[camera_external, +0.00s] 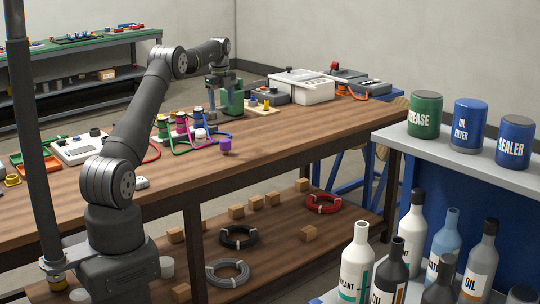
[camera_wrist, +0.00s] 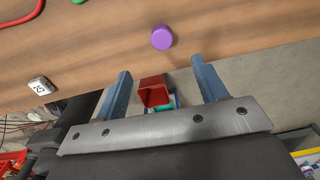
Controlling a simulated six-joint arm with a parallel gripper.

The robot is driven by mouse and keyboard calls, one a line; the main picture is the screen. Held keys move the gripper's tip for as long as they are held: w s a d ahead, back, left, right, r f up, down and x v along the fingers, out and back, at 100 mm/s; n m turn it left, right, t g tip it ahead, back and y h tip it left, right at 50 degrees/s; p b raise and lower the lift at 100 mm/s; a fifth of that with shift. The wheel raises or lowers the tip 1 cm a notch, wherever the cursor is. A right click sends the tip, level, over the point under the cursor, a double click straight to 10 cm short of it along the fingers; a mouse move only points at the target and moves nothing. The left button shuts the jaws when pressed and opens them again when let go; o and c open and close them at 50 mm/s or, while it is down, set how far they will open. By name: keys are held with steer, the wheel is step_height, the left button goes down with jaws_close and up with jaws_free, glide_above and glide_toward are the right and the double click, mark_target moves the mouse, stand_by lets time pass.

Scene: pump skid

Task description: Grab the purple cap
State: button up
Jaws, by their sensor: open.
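The purple cap (camera_external: 225,145) stands near the front edge of the wooden workbench. It also shows in the wrist view (camera_wrist: 162,38), at the top centre, on the wooden top. My gripper (camera_wrist: 161,67) is open, its two blue fingers apart with nothing held. In the wrist view the cap lies beyond the fingertips, in line with the gap between them and not touching either finger. In the external view the end of my arm is near the green press at the back of the bench, and its fingers are hard to make out.
Behind the cap are bottles with coloured cables (camera_external: 182,128). A green press (camera_external: 230,98) and a white box (camera_external: 302,87) stand farther back. In the wrist view a red open box (camera_wrist: 153,90) shows between the fingers, and a white labelled block (camera_wrist: 41,86) lies left.

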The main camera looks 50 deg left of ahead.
mark_target(225, 140)
step_height(225, 140, down, 12)
steer(key=shift+w+f, duration=0.15)
steer(key=shift+f, duration=0.1)
steer(key=f, duration=0.2)
steer(key=d+f, duration=0.1)
steer(key=f, duration=0.2)
steer(key=shift+f, duration=0.1)
steer(key=shift+d, duration=0.1)
steer(key=c, duration=1)
steer(key=shift+c, duration=0.4)
steer(key=shift+r, duration=0.2)
